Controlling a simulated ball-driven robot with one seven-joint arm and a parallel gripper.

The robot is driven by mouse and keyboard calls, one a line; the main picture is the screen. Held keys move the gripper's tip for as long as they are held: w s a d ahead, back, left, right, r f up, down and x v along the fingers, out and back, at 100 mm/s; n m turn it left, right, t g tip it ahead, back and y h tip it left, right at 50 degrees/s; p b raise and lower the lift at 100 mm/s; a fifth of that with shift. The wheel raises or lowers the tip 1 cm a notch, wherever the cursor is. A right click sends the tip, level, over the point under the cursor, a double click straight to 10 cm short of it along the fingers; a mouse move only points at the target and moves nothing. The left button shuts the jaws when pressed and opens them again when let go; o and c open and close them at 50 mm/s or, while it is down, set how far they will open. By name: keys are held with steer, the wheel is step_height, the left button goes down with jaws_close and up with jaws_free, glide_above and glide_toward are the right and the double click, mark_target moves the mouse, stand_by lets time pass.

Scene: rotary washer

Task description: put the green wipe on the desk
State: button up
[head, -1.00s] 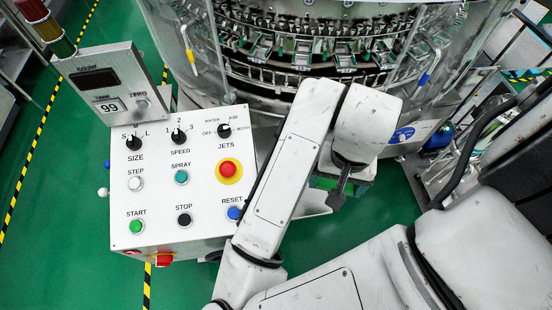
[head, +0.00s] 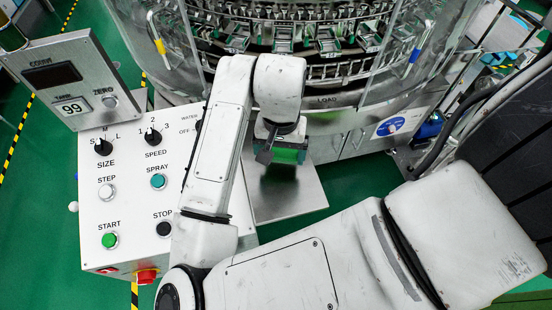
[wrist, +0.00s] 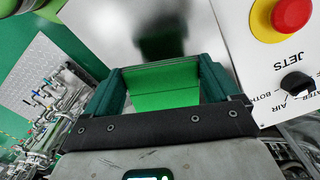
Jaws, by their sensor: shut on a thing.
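My gripper (wrist: 163,92) is shut on the green wipe (wrist: 165,82), which spans between its two dark green fingers in the wrist view. In the head view my gripper (head: 283,152) hangs below the end of my arm, with a bright green patch of the wipe (head: 288,156) showing. Beneath it is a flat silver metal plate (head: 298,198) beside the control box; it may be the desk. The plate also shows ahead of the fingers in the wrist view (wrist: 105,25), with a dark reflection or shadow on it. The wipe appears apart from the plate.
The white control box (head: 125,215) stands left of the plate, partly hidden by my arm. Its red stop button (wrist: 292,14) shows in the wrist view. The rotary washer (head: 330,75) stands behind. A grey display unit (head: 75,80) is at upper left. The plate's visible top is bare.

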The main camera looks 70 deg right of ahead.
mark_target(276, 168)
steer(key=shift+w+d+f, duration=0.2)
steer(key=shift+w+f, duration=0.35)
steer(key=shift+f, duration=1.75)
steer(key=shift+f, duration=0.15)
steer(key=o, duration=0.7)
steer(key=shift+o, duration=0.2)
step_height(276, 168, up, 12)
steer(key=shift+r+p, duration=0.2)
steer(key=shift+p, duration=0.4)
